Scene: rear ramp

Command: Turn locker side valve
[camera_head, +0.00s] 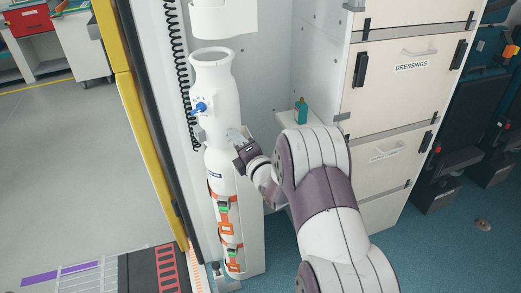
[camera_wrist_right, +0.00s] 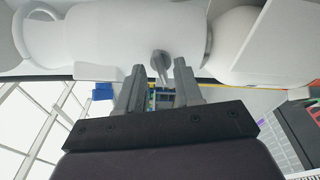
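A tall white cylinder (camera_head: 217,120) stands upright in the locker in the head view. A blue valve handle (camera_head: 199,107) sits on its upper left side. My right gripper (camera_head: 234,134) is at the cylinder's right side, lower and to the right of the blue handle. In the right wrist view the cylinder (camera_wrist_right: 110,35) lies across the top. A small grey lever (camera_wrist_right: 160,65) sticks out from it, in line with the gap between the fingertips of my right gripper (camera_wrist_right: 157,75). The fingers are apart, and I see no grip on the lever. My left gripper is not in view.
Orange straps (camera_head: 226,228) hold the cylinder's lower part. A drawer cabinet (camera_head: 385,95) stands to the right, with a small green bottle (camera_head: 300,111) beside it. A black coiled cord (camera_head: 180,70) and a yellow post (camera_head: 140,125) are on the left.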

